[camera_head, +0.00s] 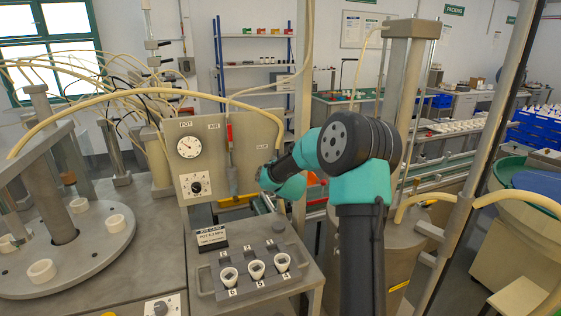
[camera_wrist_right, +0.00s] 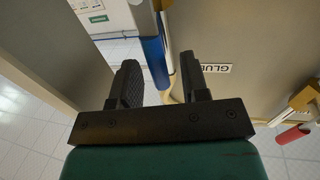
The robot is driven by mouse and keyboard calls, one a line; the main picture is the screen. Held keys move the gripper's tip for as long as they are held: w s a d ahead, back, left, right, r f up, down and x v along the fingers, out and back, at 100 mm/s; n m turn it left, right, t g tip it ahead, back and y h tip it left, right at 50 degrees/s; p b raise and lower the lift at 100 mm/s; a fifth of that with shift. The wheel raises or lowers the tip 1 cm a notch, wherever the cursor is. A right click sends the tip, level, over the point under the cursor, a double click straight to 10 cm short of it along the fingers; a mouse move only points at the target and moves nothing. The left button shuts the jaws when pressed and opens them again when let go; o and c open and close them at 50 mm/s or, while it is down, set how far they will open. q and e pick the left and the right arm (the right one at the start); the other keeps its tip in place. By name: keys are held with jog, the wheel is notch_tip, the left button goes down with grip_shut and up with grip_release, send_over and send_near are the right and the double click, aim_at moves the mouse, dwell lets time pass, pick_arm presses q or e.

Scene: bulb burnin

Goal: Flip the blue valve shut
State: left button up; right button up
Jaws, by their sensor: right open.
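In the head view my right arm's teal wrist is at the right edge of the grey panel (camera_head: 208,170) and hides the blue valve and most of the gripper. My left gripper is not in view.
A red handle (camera_head: 229,132) stands on the panel below the AIR label, near a round gauge (camera_head: 190,147). In front is a block with several white cups (camera_head: 256,268). A round grey plate (camera_head: 100,262) is at left. Tan hoses loop overhead.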

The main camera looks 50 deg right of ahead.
jog(key=shift+w+d, duration=0.3)
jog(key=shift+w, duration=0.1)
grip_shut()
dwell(0.4)
